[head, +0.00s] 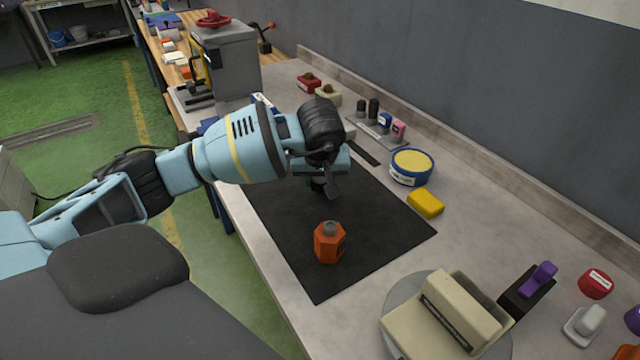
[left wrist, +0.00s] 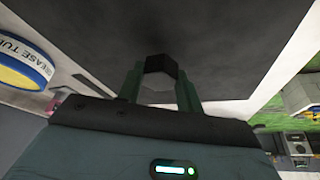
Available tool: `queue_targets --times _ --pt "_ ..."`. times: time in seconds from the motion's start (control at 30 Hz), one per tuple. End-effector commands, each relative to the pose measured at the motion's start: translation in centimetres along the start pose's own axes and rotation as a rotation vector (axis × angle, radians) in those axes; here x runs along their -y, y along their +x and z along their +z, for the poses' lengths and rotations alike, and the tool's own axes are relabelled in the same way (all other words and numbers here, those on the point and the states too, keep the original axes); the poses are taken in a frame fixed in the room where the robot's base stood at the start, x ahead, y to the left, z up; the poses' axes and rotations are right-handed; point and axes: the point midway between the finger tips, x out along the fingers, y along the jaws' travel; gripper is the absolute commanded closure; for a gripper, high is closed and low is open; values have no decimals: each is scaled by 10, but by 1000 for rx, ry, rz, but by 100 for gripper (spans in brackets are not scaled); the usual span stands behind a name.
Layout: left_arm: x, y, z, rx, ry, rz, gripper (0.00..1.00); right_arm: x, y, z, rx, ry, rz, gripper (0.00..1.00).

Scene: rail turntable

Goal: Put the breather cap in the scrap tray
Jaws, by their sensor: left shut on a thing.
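My left gripper (head: 325,188) hangs above the black mat (head: 390,232), behind the orange hexagonal piece (head: 330,243). In the left wrist view its two green fingers (left wrist: 160,72) are shut on a small dark piece with a pale grey face, which I take for the breather cap (left wrist: 161,65). In the head view the cap is mostly hidden by the gripper. No tray is clearly marked as the scrap tray; small red (head: 309,84) and cream (head: 328,96) containers with brown contents stand at the back of the bench. My right gripper is not in view.
A blue tub with a yellow top (head: 411,166) and a yellow block (head: 426,204) stand right of the mat. A round turntable with a cream fixture (head: 450,318) is at front right. A grey machine (head: 226,60) stands at back left. The mat's front is otherwise clear.

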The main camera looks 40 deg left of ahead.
Motion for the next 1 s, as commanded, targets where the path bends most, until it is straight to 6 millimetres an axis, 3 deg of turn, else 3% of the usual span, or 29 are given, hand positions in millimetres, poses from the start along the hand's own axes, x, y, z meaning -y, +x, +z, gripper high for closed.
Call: queue_targets --times 0.1,0.7,1.0 --pt "0 -18 -8 -3 0 2 90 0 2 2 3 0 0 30" --pt "77 -61 78 0 1 -2 90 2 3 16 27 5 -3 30" --pt "97 -75 100 -1 0 -1 90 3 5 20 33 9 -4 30"
